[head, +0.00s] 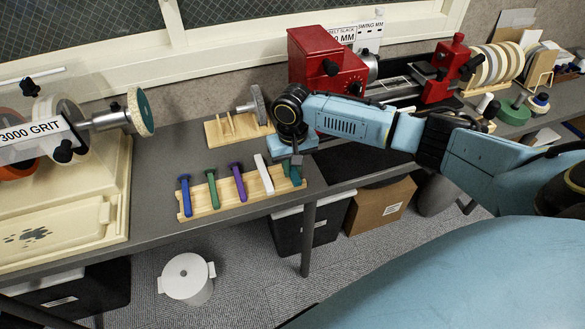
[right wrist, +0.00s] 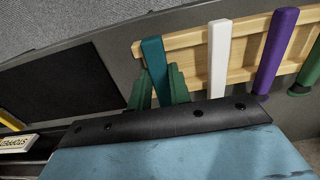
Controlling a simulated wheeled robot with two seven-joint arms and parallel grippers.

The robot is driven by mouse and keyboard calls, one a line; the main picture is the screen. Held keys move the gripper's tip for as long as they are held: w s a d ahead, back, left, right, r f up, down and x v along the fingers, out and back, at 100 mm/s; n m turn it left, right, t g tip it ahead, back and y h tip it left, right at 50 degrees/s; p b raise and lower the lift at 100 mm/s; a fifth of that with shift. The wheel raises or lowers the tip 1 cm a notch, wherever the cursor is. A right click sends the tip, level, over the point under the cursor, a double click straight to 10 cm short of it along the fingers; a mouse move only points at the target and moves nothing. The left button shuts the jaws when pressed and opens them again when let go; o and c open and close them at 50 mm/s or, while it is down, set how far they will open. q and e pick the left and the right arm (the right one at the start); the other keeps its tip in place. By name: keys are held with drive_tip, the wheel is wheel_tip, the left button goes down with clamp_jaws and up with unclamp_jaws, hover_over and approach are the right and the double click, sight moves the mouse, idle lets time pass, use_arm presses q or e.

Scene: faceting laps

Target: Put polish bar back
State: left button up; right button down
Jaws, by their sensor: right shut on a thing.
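A pale wooden rack (head: 232,202) lies on the grey bench and bears a blue bar (head: 185,196), a green bar (head: 212,188), a purple bar (head: 238,182) and a white bar (head: 264,175). My right gripper (head: 294,164) is over the rack's right end, beside the white bar. In the right wrist view its dark green fingers (right wrist: 158,78) are shut on a teal bar (right wrist: 154,62), the polish bar. The teal bar overlaps the rack's end there; I cannot tell whether it touches the rack. My left gripper is out of view.
A wooden stand with a wheel (head: 240,127) and a red machine (head: 325,60) stand behind the rack. A cream machine base (head: 60,225) is at the left. The bench's front edge runs close to the rack. A dark mat (head: 350,160) lies to the right.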

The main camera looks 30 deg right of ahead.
sight(291, 170)
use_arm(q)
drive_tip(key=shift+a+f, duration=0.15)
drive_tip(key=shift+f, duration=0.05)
use_arm(e)
drive_tip(key=shift+f, duration=0.2)
drive_tip(key=shift+f, duration=0.15)
drive_tip(key=c, duration=1.3)
unclamp_jaws()
use_arm(q)
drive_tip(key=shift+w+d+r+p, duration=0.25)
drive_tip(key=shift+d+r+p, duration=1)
drive_tip(key=shift+p, duration=0.3)
use_arm(e)
wheel_tip(291, 170, up, 13)
drive_tip(key=shift+a+f, duration=0.2)
